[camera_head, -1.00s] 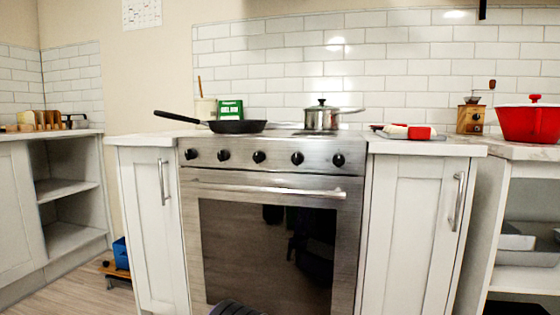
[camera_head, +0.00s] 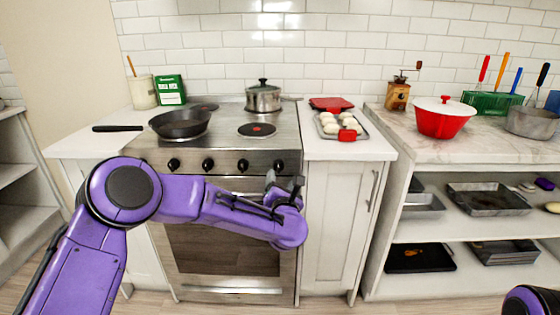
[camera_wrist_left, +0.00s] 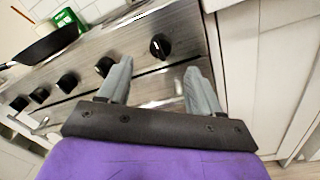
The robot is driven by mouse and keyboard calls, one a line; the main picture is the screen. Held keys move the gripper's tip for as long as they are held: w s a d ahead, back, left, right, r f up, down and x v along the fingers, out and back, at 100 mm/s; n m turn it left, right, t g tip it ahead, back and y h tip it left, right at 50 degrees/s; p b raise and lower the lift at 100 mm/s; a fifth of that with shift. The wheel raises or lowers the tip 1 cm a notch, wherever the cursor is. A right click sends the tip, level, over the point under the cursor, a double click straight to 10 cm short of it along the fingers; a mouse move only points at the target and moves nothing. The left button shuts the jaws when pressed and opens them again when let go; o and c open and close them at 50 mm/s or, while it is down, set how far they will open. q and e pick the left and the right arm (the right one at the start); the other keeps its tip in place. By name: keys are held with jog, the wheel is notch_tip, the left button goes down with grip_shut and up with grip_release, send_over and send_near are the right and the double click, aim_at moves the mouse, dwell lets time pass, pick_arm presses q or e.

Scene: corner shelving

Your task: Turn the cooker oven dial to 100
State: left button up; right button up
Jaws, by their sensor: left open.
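The steel cooker (camera_head: 225,158) has a row of several black dials on its front panel. The rightmost dial (camera_head: 279,166) also shows in the left wrist view (camera_wrist_left: 160,46), with a white mark on its face. The dial beside it (camera_head: 243,165) is partly hidden by a finger in the wrist view. I cannot read any numbers. My left gripper (camera_head: 285,182) is open and empty in front of the panel's right end. In the wrist view its fingers (camera_wrist_left: 158,68) point at the panel, with the rightmost dial just beyond the gap between them. My right gripper is out of view.
A frying pan (camera_head: 180,124) and a lidded pot (camera_head: 263,97) stand on the hob; the pan's handle sticks out left. The oven door handle (camera_wrist_left: 165,100) runs below the dials. A white cupboard (camera_head: 335,225) adjoins on the right. A tray of buns (camera_head: 340,126) sits above it.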

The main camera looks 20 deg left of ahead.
aim_at(280, 169)
pick_arm(q)
jog(key=x, duration=0.8)
jog(key=shift+w+f+p, duration=0.15)
jog(key=shift+w+p, duration=0.05)
jog(key=shift+p, duration=0.1)
jog(key=c, duration=1)
